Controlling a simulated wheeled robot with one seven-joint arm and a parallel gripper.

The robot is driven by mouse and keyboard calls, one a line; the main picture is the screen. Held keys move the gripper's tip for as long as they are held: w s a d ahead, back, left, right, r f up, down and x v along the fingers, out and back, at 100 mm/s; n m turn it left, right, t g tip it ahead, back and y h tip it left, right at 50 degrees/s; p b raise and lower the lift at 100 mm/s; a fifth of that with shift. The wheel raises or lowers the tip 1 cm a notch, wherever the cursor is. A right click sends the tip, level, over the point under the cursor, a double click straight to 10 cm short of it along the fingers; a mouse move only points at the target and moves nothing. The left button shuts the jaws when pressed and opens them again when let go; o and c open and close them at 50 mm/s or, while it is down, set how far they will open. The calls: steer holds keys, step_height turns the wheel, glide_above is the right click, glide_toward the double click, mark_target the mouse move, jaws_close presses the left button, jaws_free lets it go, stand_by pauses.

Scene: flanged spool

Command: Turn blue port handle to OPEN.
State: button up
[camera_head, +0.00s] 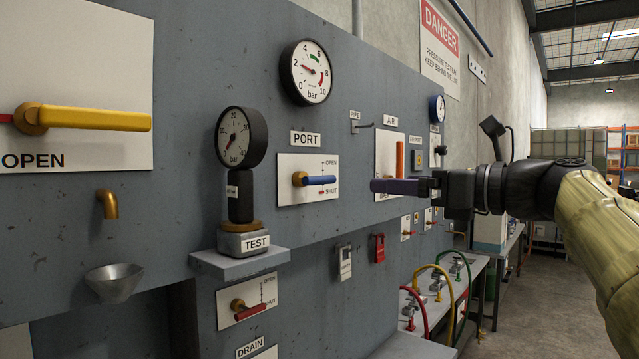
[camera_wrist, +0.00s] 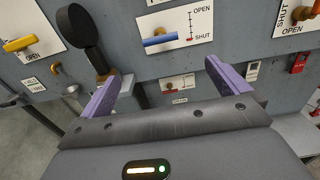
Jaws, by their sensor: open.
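The blue port handle (camera_head: 320,180) is on a white plate under the PORT label (camera_head: 305,138), with a brass hub at its left end. It lies about level and points right, close to the SHUT end of the scale; OPEN is printed above. In the wrist view the blue handle (camera_wrist: 160,40) is ahead of the fingers, level and near SHUT. My gripper (camera_head: 374,186) has purple fingers and is out from the panel, right of the handle in the head view. In the wrist view my gripper (camera_wrist: 162,71) is open and empty, apart from the handle.
A dial gauge (camera_head: 240,138) stands on the TEST block (camera_head: 243,243), left of the plate. An orange AIR handle (camera_head: 400,158) is at right. A yellow handle (camera_head: 95,118) is at far left, a red DRAIN handle (camera_head: 250,312) below. Space before the port plate looks clear.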

mark_target(324, 181)
steer(key=p+x, duration=0.5)
steer(key=x, duration=1.1)
steer(key=shift+w+a+r, duration=0.1)
steer(key=shift+a, duration=0.05)
steer(key=shift+w+a, duration=0.4)
steer(key=shift+a, duration=0.05)
steer(key=c, duration=0.7)
steer(key=shift+c, duration=0.2)
